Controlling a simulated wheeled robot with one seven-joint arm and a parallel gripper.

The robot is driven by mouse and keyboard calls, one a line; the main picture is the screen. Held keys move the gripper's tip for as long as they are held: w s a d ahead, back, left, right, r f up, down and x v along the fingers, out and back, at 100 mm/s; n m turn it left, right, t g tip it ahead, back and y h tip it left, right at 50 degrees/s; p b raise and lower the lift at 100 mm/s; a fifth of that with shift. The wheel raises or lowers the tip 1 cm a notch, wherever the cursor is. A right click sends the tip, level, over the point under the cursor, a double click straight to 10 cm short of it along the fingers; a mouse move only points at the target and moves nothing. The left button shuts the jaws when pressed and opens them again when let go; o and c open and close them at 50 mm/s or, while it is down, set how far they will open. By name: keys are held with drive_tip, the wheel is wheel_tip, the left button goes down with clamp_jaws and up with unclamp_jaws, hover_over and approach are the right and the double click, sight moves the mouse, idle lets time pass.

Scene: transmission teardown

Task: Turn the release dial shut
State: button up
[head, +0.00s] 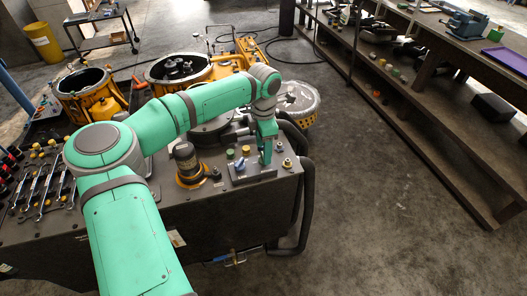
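My gripper (265,160) points down over the right end of the dark workbench (230,215). Its tip is at or just above a small grey-blue control panel (252,175). The fingers are too small to tell whether they are open, shut or touching anything. A small round knob (287,163) with a yellowish base stands just right of the gripper.
A dark cylinder on a yellow ring (187,165) stands left of the panel. Wrenches (45,190) lie at the bench's left. Yellow housings (180,70) stand behind. Black hoses (308,190) curve off the right edge. Floor (400,220) to the right is clear up to wooden shelves (430,120).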

wheel_tip(320, 180, up, 9)
drive_tip(key=shift+f, duration=0.15)
idle(0.5)
